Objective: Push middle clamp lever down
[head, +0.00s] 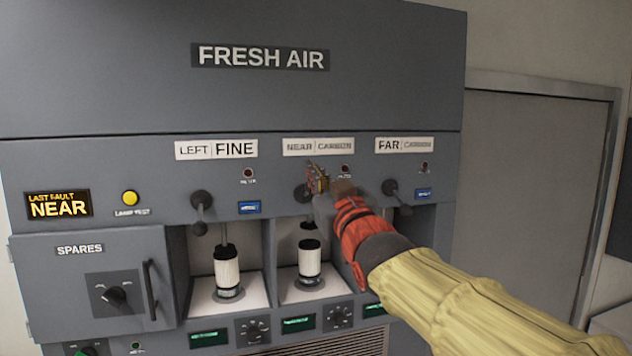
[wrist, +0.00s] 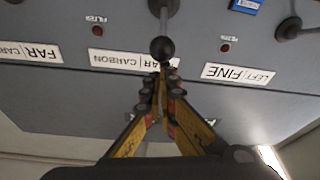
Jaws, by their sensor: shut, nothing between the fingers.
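The middle clamp lever (head: 301,193) is under the NEAR CARBON label on the grey panel. In the head view only its dark base shows, and my gripper hides the rest. In the wrist view, which is upside down, the lever's black ball knob (wrist: 162,49) points toward the label and my fingertips. My gripper (head: 316,178) is shut and empty, in front of the panel between label and lever. In the wrist view its fingertips (wrist: 162,72) are close to the knob; I cannot tell whether they touch it.
The left lever (head: 200,212) hangs down under LEFT FINE. The right lever (head: 397,196) is close to my wrist on the right. White filter cartridges (head: 228,270) stand in open bays below. The SPARES door (head: 75,285) is at left.

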